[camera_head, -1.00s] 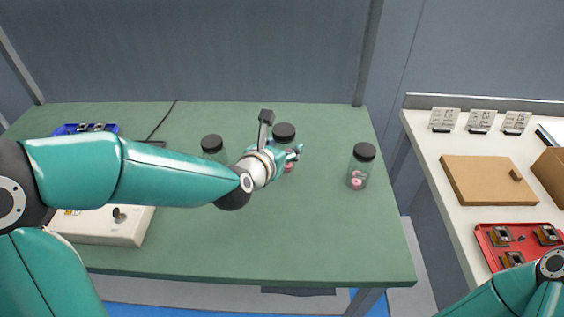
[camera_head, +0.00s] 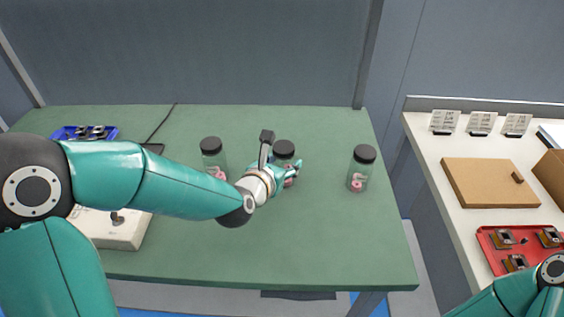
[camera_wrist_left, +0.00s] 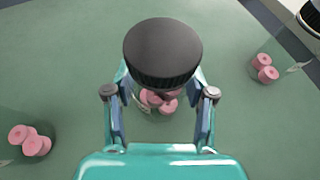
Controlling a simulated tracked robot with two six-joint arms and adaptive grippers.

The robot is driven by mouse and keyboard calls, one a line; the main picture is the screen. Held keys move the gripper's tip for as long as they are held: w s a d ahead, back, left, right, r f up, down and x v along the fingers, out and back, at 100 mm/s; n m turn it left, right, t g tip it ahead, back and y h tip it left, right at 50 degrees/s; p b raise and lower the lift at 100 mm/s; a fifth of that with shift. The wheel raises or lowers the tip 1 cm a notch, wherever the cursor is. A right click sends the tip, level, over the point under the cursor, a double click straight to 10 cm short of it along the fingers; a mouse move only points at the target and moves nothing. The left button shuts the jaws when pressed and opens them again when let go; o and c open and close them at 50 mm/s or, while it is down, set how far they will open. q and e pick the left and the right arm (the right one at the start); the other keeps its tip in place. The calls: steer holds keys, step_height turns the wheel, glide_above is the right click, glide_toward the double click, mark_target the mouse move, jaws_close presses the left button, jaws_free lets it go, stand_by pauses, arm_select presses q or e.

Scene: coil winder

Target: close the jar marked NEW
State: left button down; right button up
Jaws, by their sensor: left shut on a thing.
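Three clear glass jars with black lids and pink coils inside stand on the green table: the left jar (camera_head: 212,147), the middle jar (camera_head: 284,149) and the right jar (camera_head: 357,172). No marking on them can be read. My left gripper (camera_head: 289,173) is shut on the middle jar. In the left wrist view its fingers (camera_wrist_left: 159,108) flank the glass below the black lid (camera_wrist_left: 162,52), which covers the mouth. Whether the lid is fully tight cannot be told. My right gripper is out of view.
A blue tray of parts (camera_head: 68,132) and a pale machine (camera_head: 112,232) are at the left of the green table (camera_head: 300,240). A white bench (camera_head: 425,150) to the right holds cards, a brown board (camera_head: 488,180) and a red tray (camera_head: 500,262). The table's front is clear.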

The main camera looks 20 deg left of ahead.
arm_select(q)
steer(key=shift+c, duration=2)
jaws_free()
steer(key=shift+r+p, duration=0.15)
steer(key=shift+p, duration=0.15)
steer(key=shift+s, duration=0.25)
steer(key=shift+b+v, duration=1.1)
steer(key=shift+v, duration=4.65)
